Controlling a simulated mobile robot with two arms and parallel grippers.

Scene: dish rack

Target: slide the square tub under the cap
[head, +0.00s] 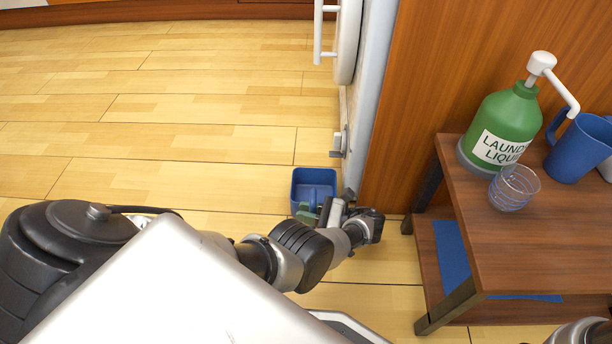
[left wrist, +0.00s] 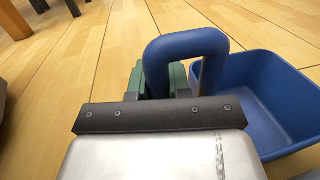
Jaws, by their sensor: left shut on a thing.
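The blue square tub (head: 314,180) stands on the wooden floor, near the lower end of the white appliance's side. Its open top faces up, and it looks empty. My left gripper (head: 308,213) is shut on the tub's looped handle. In the left wrist view the tub (left wrist: 270,95) is at the right and the thick blue handle (left wrist: 187,45) rises between the green fingers of my left gripper (left wrist: 165,80). A small pale fitting that seems to be the cap (head: 338,142) sticks out low on the white appliance, beyond the tub. The tub is not beneath it.
A white appliance (head: 368,75) and a brown wooden panel (head: 425,100) stand right of the tub. A low table (head: 535,235) at the right holds a green laundry bottle (head: 508,115), a striped glass (head: 513,188) and a blue jug (head: 578,148). Floor at left is clear.

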